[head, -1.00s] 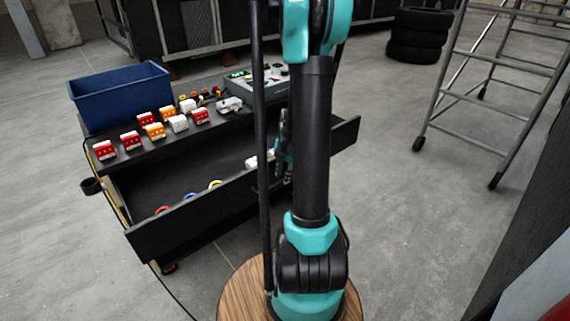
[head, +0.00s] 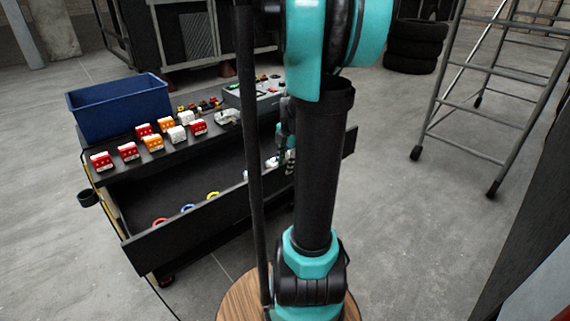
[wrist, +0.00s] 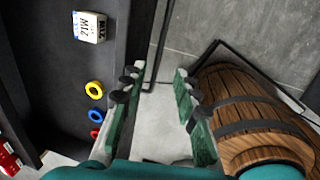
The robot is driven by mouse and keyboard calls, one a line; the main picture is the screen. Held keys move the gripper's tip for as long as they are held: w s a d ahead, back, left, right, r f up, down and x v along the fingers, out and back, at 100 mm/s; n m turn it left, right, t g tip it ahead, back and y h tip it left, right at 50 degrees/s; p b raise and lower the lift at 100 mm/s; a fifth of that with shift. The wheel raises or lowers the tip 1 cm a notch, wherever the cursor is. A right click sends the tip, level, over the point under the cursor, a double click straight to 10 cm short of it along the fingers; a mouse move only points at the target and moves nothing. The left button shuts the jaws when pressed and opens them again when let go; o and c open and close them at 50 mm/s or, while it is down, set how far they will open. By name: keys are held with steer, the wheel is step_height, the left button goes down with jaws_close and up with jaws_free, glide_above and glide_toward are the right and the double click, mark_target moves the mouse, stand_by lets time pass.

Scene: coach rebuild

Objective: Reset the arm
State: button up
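My arm stands upright in the middle of the head view, its teal elbow at the top. My gripper (head: 288,148) is partly hidden behind the arm there, over the right end of the open drawer (head: 240,203). In the wrist view my gripper (wrist: 158,88) has its two green fingers spread apart. Only grey floor and a dark edge show between them, so it holds nothing. The drawer's dark floor (wrist: 75,55) lies left of the fingers, with a white block (wrist: 89,27) and yellow, blue and red rings (wrist: 94,90) in it.
The cart's top carries a blue bin (head: 120,108), several red, orange and white blocks (head: 153,143) and a grey control box (head: 250,92). A wooden barrel (wrist: 250,110) is close right of the fingers. A ladder (head: 490,100) and tyres (head: 412,45) stand right; floor between is clear.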

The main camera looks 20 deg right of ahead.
stand_by(0.4)
steer(key=s+a+f+m+t, duration=0.1)
steer(key=s+a+f+m, duration=0.1)
steer(key=s+a+m, duration=0.4)
steer(key=s+a+f+m+t, duration=0.1)
steer(key=s+a+f+m, duration=0.2)
steer(key=s+a+m, duration=0.4)
steer(key=shift+s+f+m+h, duration=0.3)
steer(key=shift+s+m, duration=0.3)
steer(key=shift+m, duration=3.7)
